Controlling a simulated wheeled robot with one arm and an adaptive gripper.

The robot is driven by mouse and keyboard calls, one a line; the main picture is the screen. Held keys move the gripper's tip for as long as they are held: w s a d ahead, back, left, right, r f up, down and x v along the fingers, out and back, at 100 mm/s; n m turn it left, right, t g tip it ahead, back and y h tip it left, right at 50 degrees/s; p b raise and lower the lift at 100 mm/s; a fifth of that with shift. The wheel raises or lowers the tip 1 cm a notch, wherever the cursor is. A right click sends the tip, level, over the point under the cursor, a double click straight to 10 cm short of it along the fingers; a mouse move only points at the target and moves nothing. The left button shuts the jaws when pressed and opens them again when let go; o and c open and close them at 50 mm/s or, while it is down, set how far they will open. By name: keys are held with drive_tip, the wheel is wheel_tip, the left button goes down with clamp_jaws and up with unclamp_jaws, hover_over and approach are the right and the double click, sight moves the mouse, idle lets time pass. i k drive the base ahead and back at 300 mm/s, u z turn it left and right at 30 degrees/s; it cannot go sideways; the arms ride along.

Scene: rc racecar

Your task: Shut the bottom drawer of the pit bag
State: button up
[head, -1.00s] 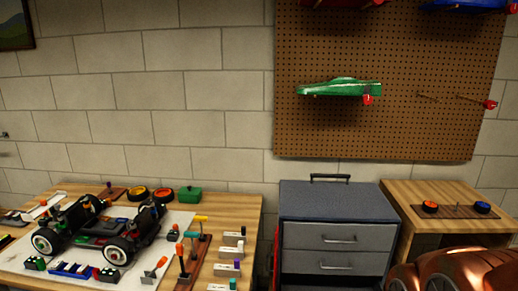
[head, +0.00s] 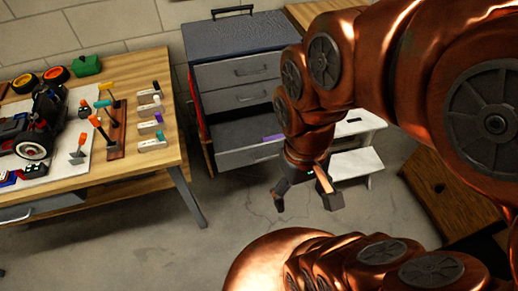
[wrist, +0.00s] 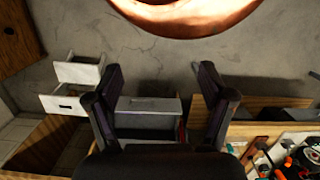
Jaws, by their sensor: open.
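The pit bag (head: 245,36) is a grey-blue cabinet with a black top handle, beside the workbench in the head view. Its two upper drawers are shut. The bottom drawer (head: 248,156) is pulled out, with a purple item (head: 272,138) inside at its right. My gripper (head: 306,203) is open and empty, pointing down in front and to the right of the drawer, apart from it. In the wrist view my gripper's fingers (wrist: 160,72) are spread, and a grey box-like part of the bag (wrist: 147,106) shows between them. My arm hides the bag's right side.
A wooden box (head: 445,185) is at the right. Floor before the drawer is clear.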

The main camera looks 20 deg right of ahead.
sight(236, 134)
drive_tip(key=k, duration=1.2)
drive_tip(key=u, duration=0.6)
drive_tip(key=i, duration=1.4)
drive_tip(key=z, duration=0.6)
